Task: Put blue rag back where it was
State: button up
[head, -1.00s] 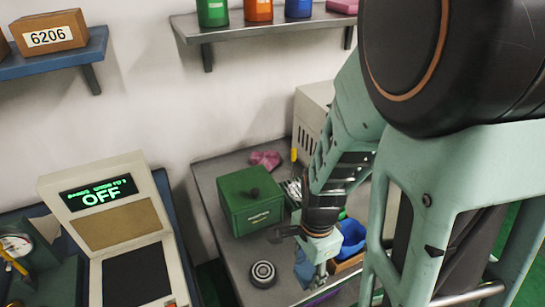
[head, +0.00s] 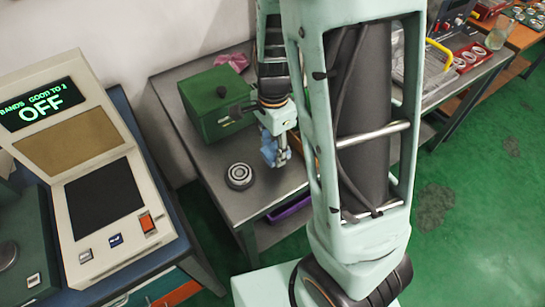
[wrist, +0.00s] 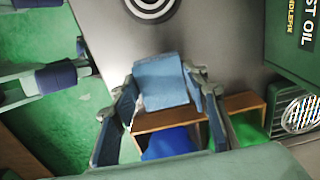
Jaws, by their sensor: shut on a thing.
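My gripper (head: 272,155) is shut on a light-blue rag (wrist: 160,80), which hangs between its two fingers above the grey workbench. In the head view the rag (head: 271,147) is small and partly hidden by the gripper. In the wrist view a wooden divided box (wrist: 150,127) lies just below the held rag, apart or touching I cannot tell. A darker blue cloth-like thing (wrist: 168,143) is in one compartment and a green one (wrist: 245,128) in another. In the head view my arm hides most of this box.
A round bearing (head: 240,176) lies on the bench (head: 205,165) near its front edge. A green box (head: 216,103) and a pink rag (head: 233,62) are behind. A tester reading OFF (head: 95,160) is at left. Green floor lies beyond the bench edge.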

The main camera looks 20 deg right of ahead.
aim_at(273, 150)
jog(key=shift+w+f+b, duration=0.15)
jog(key=shift+f+b, duration=0.75)
jog(key=shift+f, duration=0.05)
jog(key=shift+w+f+b, duration=0.1)
jog(key=shift+f+b, duration=0.8)
jog(key=shift+f, duration=0.1)
jog(key=o, duration=1)
notch_tip(273, 150, up, 12)
jog(key=p, duration=0.3)
